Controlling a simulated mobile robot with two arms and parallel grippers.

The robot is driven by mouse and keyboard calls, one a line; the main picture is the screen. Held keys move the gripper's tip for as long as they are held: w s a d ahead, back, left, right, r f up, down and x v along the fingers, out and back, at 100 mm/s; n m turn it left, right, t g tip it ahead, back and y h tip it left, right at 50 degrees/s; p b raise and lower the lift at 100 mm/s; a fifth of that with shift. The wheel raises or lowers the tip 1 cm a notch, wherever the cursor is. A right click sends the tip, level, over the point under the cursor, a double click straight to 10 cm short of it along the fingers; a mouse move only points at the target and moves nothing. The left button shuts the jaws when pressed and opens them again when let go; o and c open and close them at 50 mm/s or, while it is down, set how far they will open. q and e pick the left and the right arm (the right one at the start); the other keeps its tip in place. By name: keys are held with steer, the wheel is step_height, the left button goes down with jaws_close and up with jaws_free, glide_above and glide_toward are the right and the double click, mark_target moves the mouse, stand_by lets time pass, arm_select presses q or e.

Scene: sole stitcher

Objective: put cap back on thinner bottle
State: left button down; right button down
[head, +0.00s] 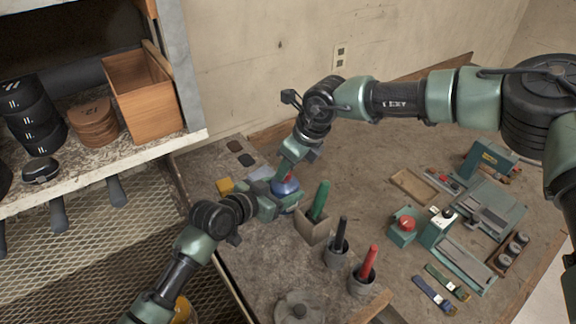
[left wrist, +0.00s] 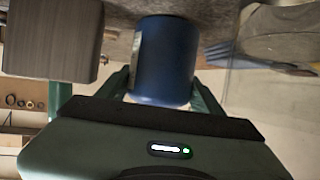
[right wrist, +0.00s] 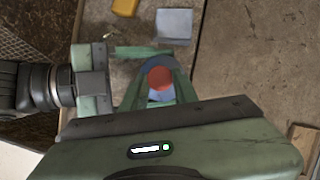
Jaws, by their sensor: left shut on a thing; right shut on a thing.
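The thinner bottle (head: 286,187) is blue and stands at the left part of the bench. My left gripper (head: 280,201) is shut on its body from the left, and in the left wrist view the blue body (left wrist: 163,60) sits between the two fingers. My right gripper (head: 290,170) points down from above and is shut on the red cap (right wrist: 160,78). The cap is at the top of the bottle, roughly over its middle in the right wrist view. The fingers hide the neck, so I cannot tell whether the cap touches it.
A box with a green-handled tool (head: 320,200) stands close right of the bottle. Pots with a black handle (head: 341,233) and a red handle (head: 368,262) stand nearer. A yellow block (head: 225,186) lies left. The shelf (head: 150,146) edge is at the far left.

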steer(key=m, duration=0.2)
steer(key=m+t+h, duration=0.1)
steer(key=m, duration=0.1)
steer(key=m+h, duration=0.1)
steer(key=m, duration=0.1)
steer(key=shift+s+a+t, duration=0.25)
steer(key=shift+t, duration=0.05)
steer(key=m, duration=0.2)
steer(key=m+h, duration=0.1)
steer(key=m, duration=0.1)
steer(key=m+h, duration=0.1)
steer(key=m, duration=0.1)
steer(key=shift+a+m, duration=0.3)
steer(key=shift+m, duration=0.1)
steer(key=m+h, duration=0.1)
steer(key=m, duration=0.3)
steer(key=m+h, duration=0.1)
steer(key=m, duration=0.1)
steer(key=shift+w+a+f+g+h, duration=0.1)
steer(key=shift+w+a+g+h, duration=0.1)
steer(key=shift+a+g+h, duration=0.15)
steer(key=m+g+h, duration=0.1)
steer(key=m, duration=0.3)
steer(key=shift+w, duration=0.15)
steer(key=m+g, duration=0.1)
steer(key=m, duration=0.3)
steer(key=shift+w+g+h, duration=0.1)
steer(key=shift+g+h, duration=0.15)
steer(key=shift+g, duration=0.1)
steer(key=shift+d, duration=0.1)
